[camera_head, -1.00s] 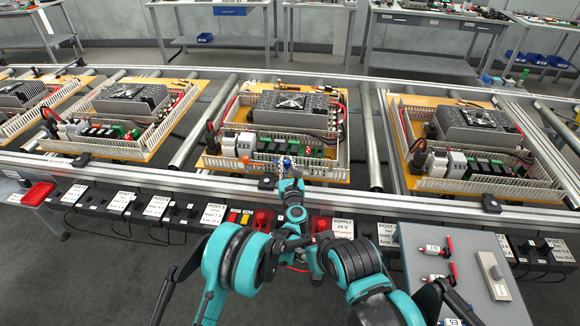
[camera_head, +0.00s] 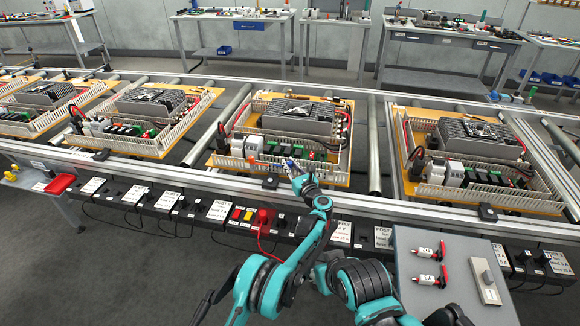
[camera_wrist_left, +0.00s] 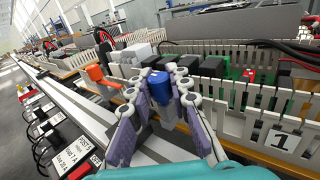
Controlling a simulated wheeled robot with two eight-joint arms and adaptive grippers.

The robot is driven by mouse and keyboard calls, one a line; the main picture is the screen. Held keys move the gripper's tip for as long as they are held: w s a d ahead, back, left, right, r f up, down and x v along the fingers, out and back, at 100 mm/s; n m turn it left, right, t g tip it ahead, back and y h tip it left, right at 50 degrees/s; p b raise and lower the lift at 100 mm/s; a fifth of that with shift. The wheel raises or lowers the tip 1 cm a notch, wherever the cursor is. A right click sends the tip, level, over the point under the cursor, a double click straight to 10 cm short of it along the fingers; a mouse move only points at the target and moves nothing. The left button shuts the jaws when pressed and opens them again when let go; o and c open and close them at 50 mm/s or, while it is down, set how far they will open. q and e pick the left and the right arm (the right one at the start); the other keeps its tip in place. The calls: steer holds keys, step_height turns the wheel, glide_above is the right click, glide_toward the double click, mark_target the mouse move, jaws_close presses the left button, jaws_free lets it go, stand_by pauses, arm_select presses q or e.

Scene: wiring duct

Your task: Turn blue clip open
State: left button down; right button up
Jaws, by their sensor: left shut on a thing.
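The blue clip (camera_wrist_left: 160,88) stands at the near edge of the middle board's slotted white duct. My left gripper (camera_wrist_left: 161,98) is shut on it, one grey finger on each side. In the head view my left gripper (camera_head: 291,166) is at the duct's front wall; the clip is small and partly hidden there. An orange clip (camera_wrist_left: 103,76) sits to the left of the blue one, apart from the fingers. How far the blue clip is turned I cannot tell. My right gripper is not in view.
Black, green and red modules (camera_wrist_left: 252,76) sit behind the duct wall, right of the fingers. A metal conveyor rail (camera_head: 372,204) runs along the front. Boards with grey units stand on both sides. A grey control box (camera_head: 455,265) is at lower right.

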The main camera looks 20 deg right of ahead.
mark_target(290, 162)
arm_select(q)
steer(key=c, duration=1.4)
jaws_free()
steer(key=shift+o, duration=0.2)
steer(key=shift+r, duration=0.1)
step_height(290, 162, up, 10)
steer(key=shift+f, duration=0.1)
